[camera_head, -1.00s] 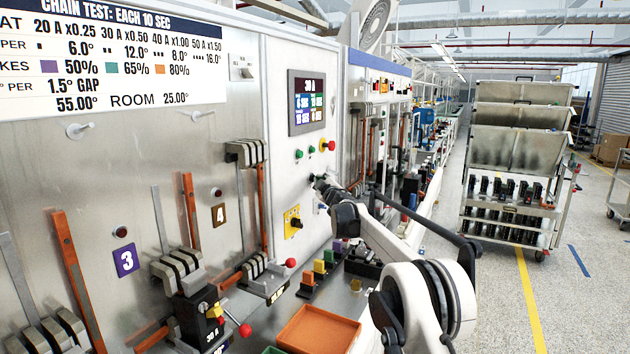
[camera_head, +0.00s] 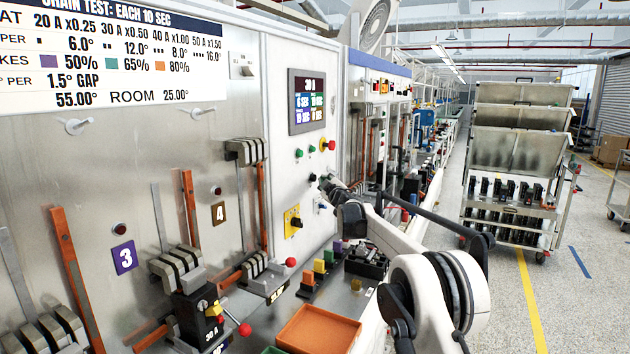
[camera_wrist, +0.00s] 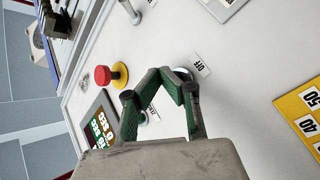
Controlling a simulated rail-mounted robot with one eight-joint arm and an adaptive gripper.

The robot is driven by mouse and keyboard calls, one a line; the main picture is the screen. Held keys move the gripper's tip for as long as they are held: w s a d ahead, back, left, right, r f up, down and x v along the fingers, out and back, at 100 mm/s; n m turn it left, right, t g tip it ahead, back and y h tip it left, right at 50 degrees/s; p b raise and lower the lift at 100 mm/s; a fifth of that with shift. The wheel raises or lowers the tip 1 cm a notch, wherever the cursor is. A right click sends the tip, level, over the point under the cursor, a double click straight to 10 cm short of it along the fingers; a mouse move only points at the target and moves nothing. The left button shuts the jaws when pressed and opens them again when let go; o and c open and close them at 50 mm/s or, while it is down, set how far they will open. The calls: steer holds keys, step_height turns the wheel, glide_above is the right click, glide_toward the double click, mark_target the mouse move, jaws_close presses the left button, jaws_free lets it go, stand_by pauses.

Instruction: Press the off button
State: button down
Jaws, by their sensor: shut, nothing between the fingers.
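The grey-white control panel (camera_head: 284,100) carries several buttons. In the wrist view, a label reading OFF (camera_wrist: 201,64) lies beside a round silvery button mount (camera_wrist: 181,71); my fingertip covers most of it. In the head view a small dark button (camera_head: 312,177) shows just left of my gripper. My gripper (camera_head: 324,183) is at the panel face, its fingers shut and empty. In the wrist view its green-padded fingers (camera_wrist: 163,76) meet just beside the OFF mount. I cannot tell whether they touch the button.
A red mushroom button on yellow (camera_wrist: 104,75) sits near my fingers. A yellow dial plate (camera_head: 292,221) is below. The display screen (camera_head: 307,102) is above. Red-tipped levers (camera_head: 290,262) and an orange tray (camera_head: 318,329) lie below the panel.

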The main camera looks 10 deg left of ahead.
steer(key=d, duration=0.1)
steer(key=s+d+b, duration=0.1)
steer(key=d, duration=0.2)
steer(key=shift+s+d+b, duration=0.3)
steer(key=shift+d+b, duration=0.05)
stand_by(0.5)
